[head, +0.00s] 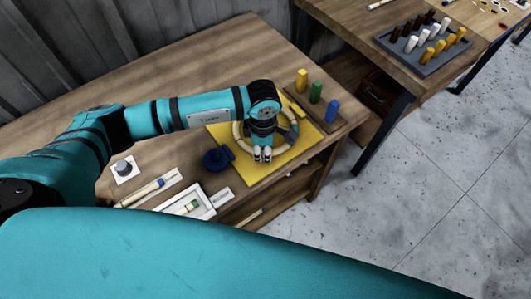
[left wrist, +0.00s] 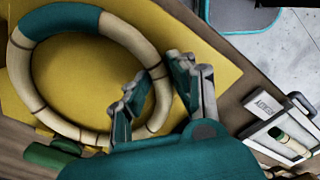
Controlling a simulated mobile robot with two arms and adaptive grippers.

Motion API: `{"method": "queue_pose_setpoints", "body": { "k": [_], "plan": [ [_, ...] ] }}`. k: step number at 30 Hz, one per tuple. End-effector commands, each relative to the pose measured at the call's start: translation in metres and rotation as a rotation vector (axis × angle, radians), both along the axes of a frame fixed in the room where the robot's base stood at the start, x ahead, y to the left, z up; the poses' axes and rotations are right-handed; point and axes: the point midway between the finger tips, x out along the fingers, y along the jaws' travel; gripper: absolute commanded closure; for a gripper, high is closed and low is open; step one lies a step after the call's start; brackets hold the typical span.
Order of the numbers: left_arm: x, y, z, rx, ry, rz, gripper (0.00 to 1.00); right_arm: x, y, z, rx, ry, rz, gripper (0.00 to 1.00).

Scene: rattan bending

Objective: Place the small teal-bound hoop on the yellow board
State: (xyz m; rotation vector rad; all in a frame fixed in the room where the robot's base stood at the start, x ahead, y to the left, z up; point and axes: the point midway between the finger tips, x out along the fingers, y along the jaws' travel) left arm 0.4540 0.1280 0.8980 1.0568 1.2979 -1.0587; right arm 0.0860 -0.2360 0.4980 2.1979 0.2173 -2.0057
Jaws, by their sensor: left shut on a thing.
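The hoop is a pale rattan ring with a teal-bound stretch; it shows around my left gripper in the head view (head: 237,135) and large in the left wrist view (left wrist: 130,40). It is over the yellow board (head: 258,180), which also shows in the left wrist view (left wrist: 200,45). I cannot tell whether the ring touches the board. My left gripper (head: 262,156) points down at the ring's near side. In the left wrist view its fingers (left wrist: 160,95) are on either side of the ring, shut on it. My right gripper is not in view.
Yellow (head: 301,81), green (head: 316,92) and blue (head: 332,111) pegs stand beyond the board. A dark blue round thing (head: 215,160) sits at its left. A white tray (head: 205,213) and a grey knob on a white card (head: 123,168) are nearer. A peg tray (head: 425,65) stands on another table.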

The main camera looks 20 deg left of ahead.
Motion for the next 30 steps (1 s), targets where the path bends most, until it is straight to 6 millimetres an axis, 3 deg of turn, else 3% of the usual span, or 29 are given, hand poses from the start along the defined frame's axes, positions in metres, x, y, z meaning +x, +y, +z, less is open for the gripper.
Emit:
{"method": "queue_pose_setpoints", "body": {
  "k": [7,8,14,23,30],
  "plan": [
    [0.001,0.001,0.000,0.000,0.001,0.000,1.00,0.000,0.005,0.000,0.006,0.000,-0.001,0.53],
    [0.001,0.001,0.000,0.000,0.001,0.000,0.76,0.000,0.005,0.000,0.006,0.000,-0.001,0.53],
    [0.000,0.000,0.000,0.000,0.001,0.000,0.50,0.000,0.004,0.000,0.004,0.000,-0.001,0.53],
    [0.001,0.000,0.002,-0.001,0.000,-0.001,0.50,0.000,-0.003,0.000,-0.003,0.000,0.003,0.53],
    [0.002,0.000,0.036,-0.001,-0.004,-0.002,0.50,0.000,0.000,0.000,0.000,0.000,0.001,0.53]
  ]
}}
